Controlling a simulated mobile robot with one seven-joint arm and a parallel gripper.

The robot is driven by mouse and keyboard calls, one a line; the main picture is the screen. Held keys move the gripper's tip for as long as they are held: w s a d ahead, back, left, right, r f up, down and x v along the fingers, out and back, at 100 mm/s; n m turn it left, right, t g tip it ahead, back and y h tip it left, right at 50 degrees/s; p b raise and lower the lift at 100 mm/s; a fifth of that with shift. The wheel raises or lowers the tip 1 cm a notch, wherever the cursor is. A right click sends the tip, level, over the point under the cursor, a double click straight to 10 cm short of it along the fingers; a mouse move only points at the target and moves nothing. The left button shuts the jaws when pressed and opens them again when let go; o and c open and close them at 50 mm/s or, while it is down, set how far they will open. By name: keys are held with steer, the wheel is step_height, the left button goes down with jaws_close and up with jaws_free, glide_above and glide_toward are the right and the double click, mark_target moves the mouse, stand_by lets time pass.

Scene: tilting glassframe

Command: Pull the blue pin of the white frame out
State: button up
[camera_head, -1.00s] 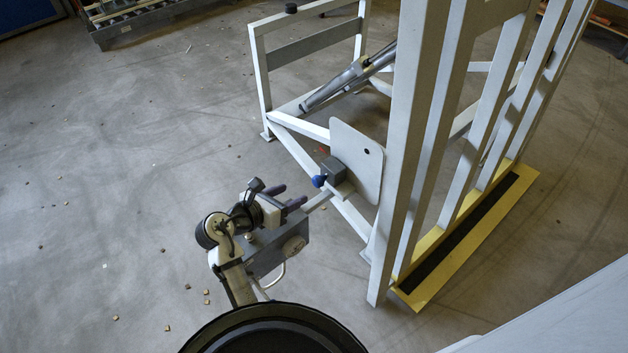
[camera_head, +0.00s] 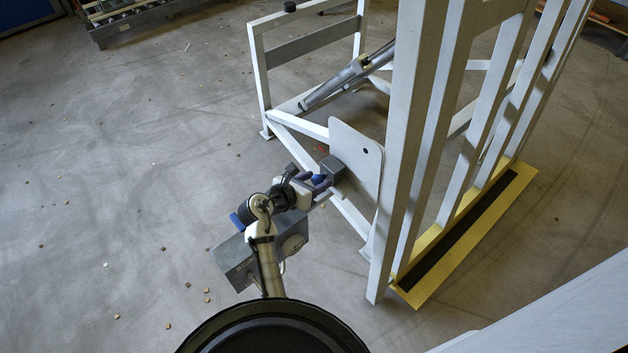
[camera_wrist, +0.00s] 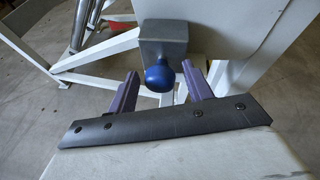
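The blue pin (camera_wrist: 160,78) has a round knob that sticks out of a grey block (camera_wrist: 163,42) on the white frame's plate. In the head view the pin (camera_head: 318,179) sits at the grey block (camera_head: 332,168) beside the white plate (camera_head: 357,150). My gripper (camera_head: 316,183) is at the pin. In the wrist view its two purple fingers (camera_wrist: 162,90) stand apart, one on each side of the knob, with visible gaps.
The white frame (camera_head: 398,150) rises to the right, with a yellow base strip (camera_head: 470,240) on the floor. A grey cylinder (camera_head: 335,85) slants behind the plate.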

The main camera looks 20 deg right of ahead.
jaws_close()
steer(key=shift+p+v, duration=1)
steer(key=shift+p, duration=0.15)
steer(key=shift+s+a+f, duration=0.1)
steer(key=shift+a+f, duration=0.1)
steer(key=shift+a, duration=0.25)
steer(key=shift+f, duration=0.3)
steer(key=shift+o, duration=0.8)
jaws_free()
steer(key=shift+a+r, duration=0.1)
steer(key=shift+a, duration=0.05)
steer(key=b+v, duration=0.1)
steer(key=v, duration=1.3)
